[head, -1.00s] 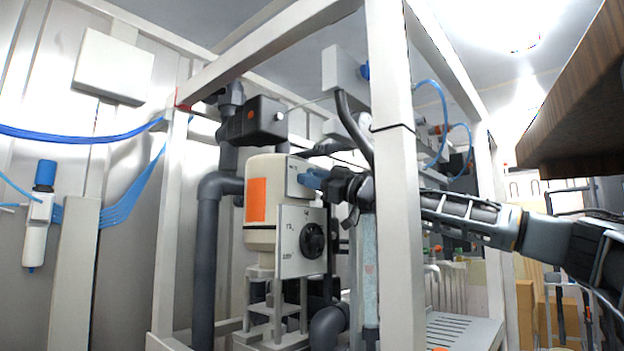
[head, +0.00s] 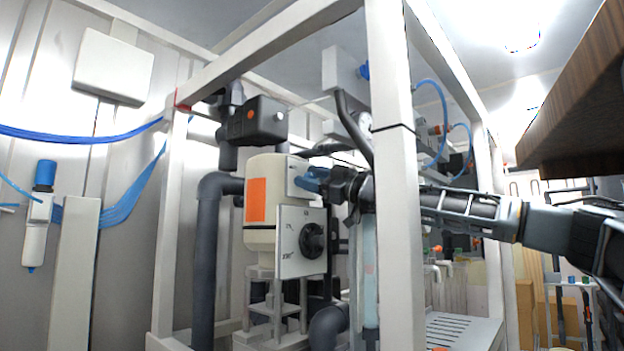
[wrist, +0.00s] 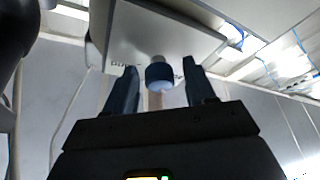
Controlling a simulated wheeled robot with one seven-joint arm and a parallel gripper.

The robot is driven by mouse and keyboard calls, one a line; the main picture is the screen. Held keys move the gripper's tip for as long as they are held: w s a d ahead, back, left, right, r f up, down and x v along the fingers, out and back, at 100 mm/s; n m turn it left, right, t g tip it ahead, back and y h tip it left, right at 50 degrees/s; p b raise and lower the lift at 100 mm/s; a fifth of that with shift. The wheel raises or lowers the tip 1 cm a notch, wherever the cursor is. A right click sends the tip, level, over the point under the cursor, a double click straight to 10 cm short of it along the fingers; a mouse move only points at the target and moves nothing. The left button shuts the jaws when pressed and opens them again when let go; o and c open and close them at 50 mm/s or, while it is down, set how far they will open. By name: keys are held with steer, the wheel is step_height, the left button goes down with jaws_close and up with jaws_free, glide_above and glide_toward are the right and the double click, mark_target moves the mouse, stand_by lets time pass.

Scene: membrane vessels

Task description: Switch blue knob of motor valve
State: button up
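The motor valve (head: 259,222) is a cream body with an orange label, a pale front plate and a round black dial. It stands inside the white frame. In the wrist view, a blue knob (wrist: 159,76) sticks out of a grey box face (wrist: 150,35) with partly hidden lettering. My gripper (wrist: 160,85) is open, with one dark blue finger on each side of the knob and visible gaps. In the head view, my gripper (head: 312,179) reaches in from the right to the valve's upper grey plate (head: 298,170). There, the knob cannot be told apart from the blue fingers.
My arm passes behind the white frame post (head: 393,180). Another grey box (head: 340,68) with a blue knob (head: 364,71) sits above the gripper. A dark pipe (head: 205,260) stands left of the valve. A brown wooden edge (head: 575,100) overhangs at right.

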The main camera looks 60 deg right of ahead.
steer(key=b+v, duration=0.2)
steer(key=v, duration=0.5)
steer(key=shift+s+f, duration=0.15)
steer(key=shift+s, duration=0.2)
stand_by(0.5)
